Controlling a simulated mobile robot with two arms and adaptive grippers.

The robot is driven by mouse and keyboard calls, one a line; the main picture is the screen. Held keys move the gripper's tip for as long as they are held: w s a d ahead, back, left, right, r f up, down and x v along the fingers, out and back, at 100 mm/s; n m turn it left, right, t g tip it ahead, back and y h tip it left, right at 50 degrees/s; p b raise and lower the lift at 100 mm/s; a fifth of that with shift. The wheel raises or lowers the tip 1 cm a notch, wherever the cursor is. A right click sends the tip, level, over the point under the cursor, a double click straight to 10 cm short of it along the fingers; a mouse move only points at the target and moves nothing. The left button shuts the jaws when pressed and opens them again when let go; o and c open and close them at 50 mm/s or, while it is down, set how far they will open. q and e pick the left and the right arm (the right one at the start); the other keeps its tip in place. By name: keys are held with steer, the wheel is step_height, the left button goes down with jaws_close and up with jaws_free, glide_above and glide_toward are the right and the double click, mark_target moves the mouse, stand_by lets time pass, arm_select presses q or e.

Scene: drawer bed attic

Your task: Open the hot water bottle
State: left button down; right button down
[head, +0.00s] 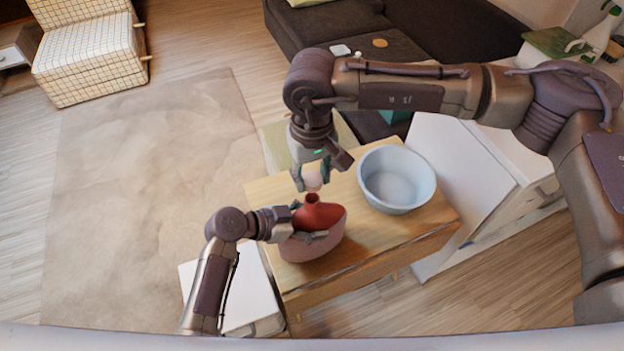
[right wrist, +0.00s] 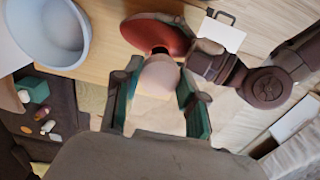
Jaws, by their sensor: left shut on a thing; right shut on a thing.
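The hot water bottle (head: 322,215) stands on the wooden table, red on top and pinkish lower down, its short neck pointing up. In the right wrist view the red bottle (right wrist: 155,33) is at the top, with a dark neck. My left gripper (head: 308,237) is shut on the bottle's body from the left. My right gripper (head: 311,174) is above the neck and shut on a pale pink cap (head: 313,181). The cap also shows between the fingers in the right wrist view (right wrist: 160,77). It is right over the neck; I cannot tell whether they touch.
A light blue bowl (head: 397,180) stands on the wooden table (head: 410,240), right of the bottle. A white cabinet (head: 465,165) is beside the table, and a dark sofa (head: 330,25) is behind. A white box-like piece (head: 250,290) is low at the left.

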arm_select(q)
jaws_free()
